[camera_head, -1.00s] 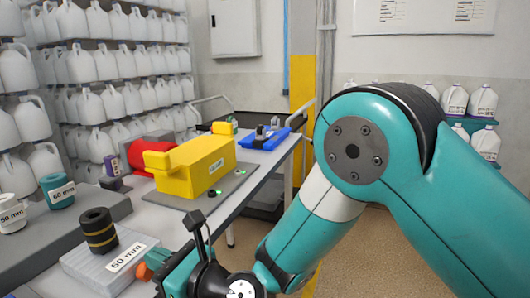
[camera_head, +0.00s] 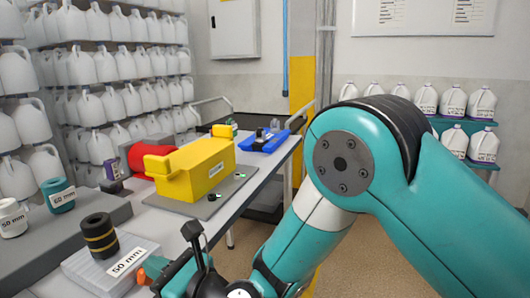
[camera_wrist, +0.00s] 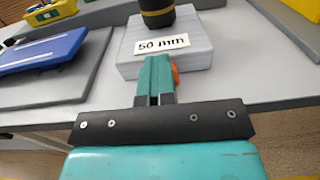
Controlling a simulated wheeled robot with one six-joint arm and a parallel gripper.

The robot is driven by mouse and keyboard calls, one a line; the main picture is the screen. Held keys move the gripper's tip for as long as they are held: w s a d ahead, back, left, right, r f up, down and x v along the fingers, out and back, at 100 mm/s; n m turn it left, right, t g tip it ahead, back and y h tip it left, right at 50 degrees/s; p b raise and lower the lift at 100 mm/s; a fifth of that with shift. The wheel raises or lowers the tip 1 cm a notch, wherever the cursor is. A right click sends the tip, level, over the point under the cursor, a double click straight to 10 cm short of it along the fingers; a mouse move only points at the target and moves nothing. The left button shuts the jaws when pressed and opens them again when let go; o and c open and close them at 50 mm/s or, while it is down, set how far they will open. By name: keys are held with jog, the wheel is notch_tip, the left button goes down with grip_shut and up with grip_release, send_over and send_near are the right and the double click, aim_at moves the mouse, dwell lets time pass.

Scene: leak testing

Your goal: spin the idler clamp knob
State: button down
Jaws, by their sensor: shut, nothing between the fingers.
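My gripper (camera_wrist: 155,62) is shut and empty; its teal fingers point at the front of a pale block (camera_wrist: 188,57) labelled "50 mm". An orange part (camera_wrist: 176,74), perhaps the idler clamp knob, shows just right of the fingers at the block's front. The fingers partly hide it, and I cannot tell whether they touch it. In the head view the orange part (camera_head: 142,278) shows at the block's lower right corner. A black roller with yellow bands (camera_head: 99,236) stands upright on the block (camera_head: 95,270).
A yellow housing (camera_head: 193,168) sits on a grey plate farther along the bench, with a blue device (camera_head: 264,140) beyond. White and teal rollers labelled 50 mm (camera_head: 12,218) and 60 mm (camera_head: 59,195) stand on a grey ledge at left. Jugs fill the left shelves (camera_head: 88,68).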

jog(key=shift+s+a+r+p, duration=0.35)
jog(key=shift+a+r+p, duration=0.1)
jog(key=shift+r+p, duration=0.1)
jog(key=shift+s+d+f+b, duration=0.15)
jog(key=shift+f+b, duration=0.2)
jog(key=shift+b, duration=0.5)
jog(key=shift+s+d+f+b, duration=0.3)
jog(key=shift+s+b, duration=0.1)
jog(key=shift+b, duration=0.75)
jog(key=d, duration=0.1)
jog(key=d+b, duration=0.1)
jog(key=d, duration=0.1)
jog(key=d+r+b, duration=0.1)
jog(key=shift+s+d, duration=0.2)
jog(key=shift+s, duration=0.2)
